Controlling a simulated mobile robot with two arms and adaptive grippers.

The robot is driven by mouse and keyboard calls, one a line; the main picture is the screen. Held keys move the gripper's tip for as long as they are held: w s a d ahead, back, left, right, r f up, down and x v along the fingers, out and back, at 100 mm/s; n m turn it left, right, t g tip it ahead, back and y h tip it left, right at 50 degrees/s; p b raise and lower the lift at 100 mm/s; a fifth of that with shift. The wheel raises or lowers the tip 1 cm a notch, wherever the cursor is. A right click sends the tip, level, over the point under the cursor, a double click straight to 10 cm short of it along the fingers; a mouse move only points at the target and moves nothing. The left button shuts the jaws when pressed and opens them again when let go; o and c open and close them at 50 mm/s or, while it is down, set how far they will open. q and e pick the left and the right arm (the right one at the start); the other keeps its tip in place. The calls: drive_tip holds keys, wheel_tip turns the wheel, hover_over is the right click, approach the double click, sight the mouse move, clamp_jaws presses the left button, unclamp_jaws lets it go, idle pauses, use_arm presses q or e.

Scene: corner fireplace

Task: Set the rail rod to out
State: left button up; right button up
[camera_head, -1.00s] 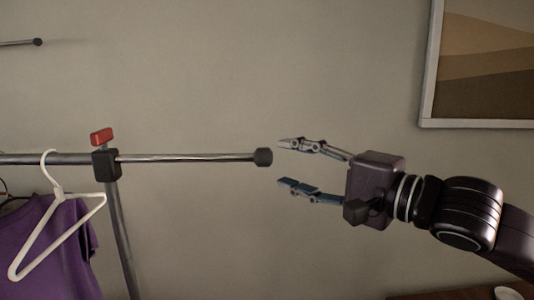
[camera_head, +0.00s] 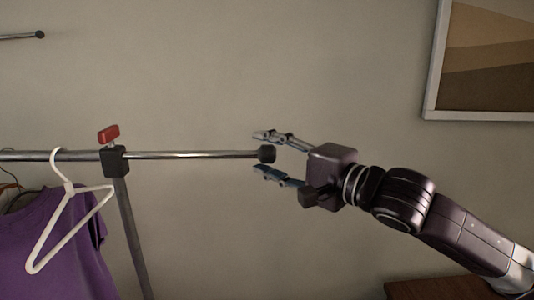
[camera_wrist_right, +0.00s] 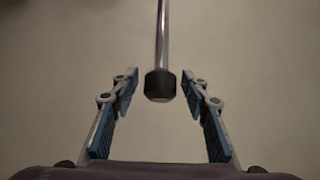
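The rail rod (camera_head: 195,155) is a thin chrome bar extending right from a black clamp block (camera_head: 114,160) with a red lever (camera_head: 109,134). Its black end cap (camera_head: 267,154) lies between the fingers of my right gripper (camera_head: 262,152). In the right wrist view the rod (camera_wrist_right: 162,35) comes down from the top and the cap (camera_wrist_right: 160,86) sits between the open fingertips (camera_wrist_right: 160,88), with a gap on both sides. The right gripper is open and holds nothing. My left gripper is not in view.
A white hanger (camera_head: 70,205) and a purple shirt (camera_head: 60,255) hang at the left of the rack. The rack's upright post (camera_head: 135,240) stands below the clamp. A framed picture (camera_head: 485,60) is on the wall. A brown wooden surface (camera_head: 435,289) is at bottom right.

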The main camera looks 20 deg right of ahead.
clamp_jaws()
drive_tip(key=shift+s+d+f, duration=0.1)
drive_tip(key=shift+d, duration=0.15)
drive_tip(key=d, duration=0.1)
drive_tip(key=s+d+b, duration=0.1)
drive_tip(key=d, duration=0.1)
drive_tip(key=shift+d, duration=0.25)
drive_tip(key=shift+c, duration=0.5)
unclamp_jaws()
drive_tip(key=shift+o, duration=1.2)
drive_tip(key=shift+s+d, duration=0.15)
drive_tip(key=shift+d, duration=0.1)
